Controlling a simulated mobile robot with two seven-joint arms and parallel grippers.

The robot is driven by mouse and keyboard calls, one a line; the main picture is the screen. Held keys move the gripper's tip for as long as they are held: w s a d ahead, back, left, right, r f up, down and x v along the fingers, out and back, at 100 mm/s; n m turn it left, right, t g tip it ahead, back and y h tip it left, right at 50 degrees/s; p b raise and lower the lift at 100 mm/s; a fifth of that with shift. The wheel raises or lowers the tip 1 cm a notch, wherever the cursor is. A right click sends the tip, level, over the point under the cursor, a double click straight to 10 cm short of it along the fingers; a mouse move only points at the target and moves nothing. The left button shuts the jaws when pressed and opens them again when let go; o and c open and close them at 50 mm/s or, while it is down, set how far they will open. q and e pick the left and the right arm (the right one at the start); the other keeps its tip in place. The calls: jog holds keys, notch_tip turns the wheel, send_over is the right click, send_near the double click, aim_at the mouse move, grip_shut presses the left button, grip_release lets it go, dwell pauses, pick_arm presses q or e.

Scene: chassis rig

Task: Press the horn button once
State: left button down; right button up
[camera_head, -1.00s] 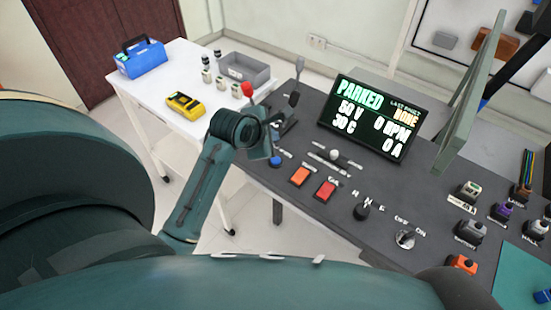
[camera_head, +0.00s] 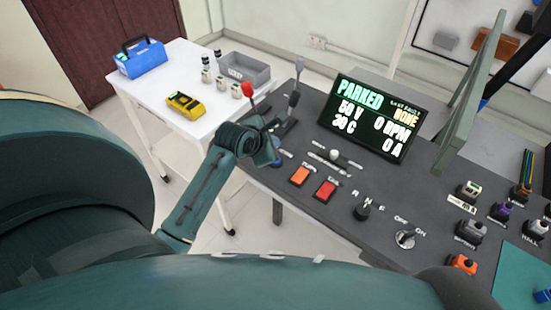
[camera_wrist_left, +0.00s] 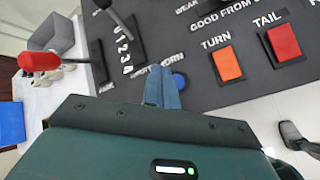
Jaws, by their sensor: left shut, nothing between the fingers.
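The horn button is a round blue button (camera_wrist_left: 180,81) under the HORN label in the left wrist view. It shows just right of my left gripper's fingers and is partly covered by them. In the head view the blue button (camera_head: 277,159) is mostly behind the left gripper (camera_head: 271,152). My left gripper (camera_wrist_left: 160,72) is shut and empty, its blue-grey fingertips close beside the button and partly over the label. I cannot tell whether they touch the panel. My right gripper is not in view.
The orange TURN button (camera_wrist_left: 227,64) and red TAIL button (camera_wrist_left: 284,43) lie to the right. A red-knobbed lever (camera_wrist_left: 40,61) and a dark lever (camera_head: 294,96) stand close to the gripper. A display screen (camera_head: 372,118) reads PARKED. A white side table (camera_head: 150,95) is left.

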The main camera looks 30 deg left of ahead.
pick_arm(q)
notch_tip(320, 180, down, 3)
jog(key=shift+f+b, duration=0.1)
jog(key=shift+b, duration=0.4)
jog(key=shift+f, duration=0.4)
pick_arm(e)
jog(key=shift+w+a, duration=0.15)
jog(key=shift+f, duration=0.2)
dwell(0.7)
pick_arm(q)
jog(key=shift+f, duration=0.15)
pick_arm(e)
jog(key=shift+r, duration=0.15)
pick_arm(q)
jog(key=shift+f, duration=0.25)
